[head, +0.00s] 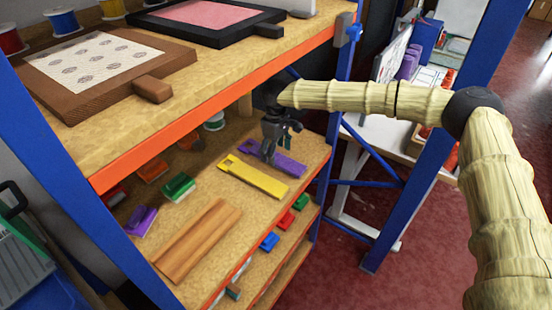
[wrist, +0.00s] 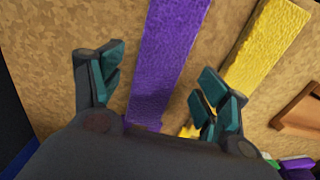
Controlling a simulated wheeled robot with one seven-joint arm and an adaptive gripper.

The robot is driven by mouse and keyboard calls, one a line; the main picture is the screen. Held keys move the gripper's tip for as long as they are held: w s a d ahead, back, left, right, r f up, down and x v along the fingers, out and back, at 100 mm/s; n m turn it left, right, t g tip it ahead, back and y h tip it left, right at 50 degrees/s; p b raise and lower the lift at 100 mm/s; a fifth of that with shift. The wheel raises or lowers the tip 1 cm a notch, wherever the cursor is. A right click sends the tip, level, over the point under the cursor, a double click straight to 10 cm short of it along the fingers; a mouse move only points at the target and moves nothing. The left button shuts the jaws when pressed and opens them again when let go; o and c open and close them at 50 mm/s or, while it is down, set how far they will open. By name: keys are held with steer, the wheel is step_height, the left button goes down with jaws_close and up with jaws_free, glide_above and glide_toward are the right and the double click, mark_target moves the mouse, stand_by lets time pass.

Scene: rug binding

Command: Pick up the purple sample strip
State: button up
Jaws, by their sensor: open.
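The purple sample strip (head: 287,164) lies flat on the middle shelf of the blue and orange rack, near its right end. In the wrist view the purple strip (wrist: 166,60) runs between my two open fingers. My gripper (head: 268,150) is open and hangs over the strip's left part, pointing down. In the wrist view my gripper (wrist: 157,90) has its teal-padded fingers on either side of the strip, with a gap to each. Part of the strip is hidden behind the gripper body. I cannot tell the fingertips' exact height above the shelf.
A yellow strip (head: 252,178) lies close beside the purple one, near my right finger in the wrist view. Wooden slats (head: 200,240) and small coloured pieces lie further left. The upper shelf (head: 225,75) overhangs; a blue post (head: 338,110) stands to the right.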

steer(key=f, duration=0.1)
steer(key=w+f, duration=0.1)
steer(key=shift+w+f, duration=0.15)
steer(key=shift+f, duration=0.15)
steer(key=shift+s+r, duration=0.4)
steer(key=shift+s, duration=0.35)
steer(key=shift+s+d+r, duration=0.1)
steer(key=shift+s+r, duration=0.1)
steer(key=c, duration=0.3)
steer(key=shift+w+f, duration=0.5)
steer(key=shift+f, duration=0.1)
steer(key=c, duration=0.8)
steer(key=shift+s+r, duration=0.15)
steer(key=shift+s, duration=0.05)
steer(key=shift+w+r, duration=0.1)
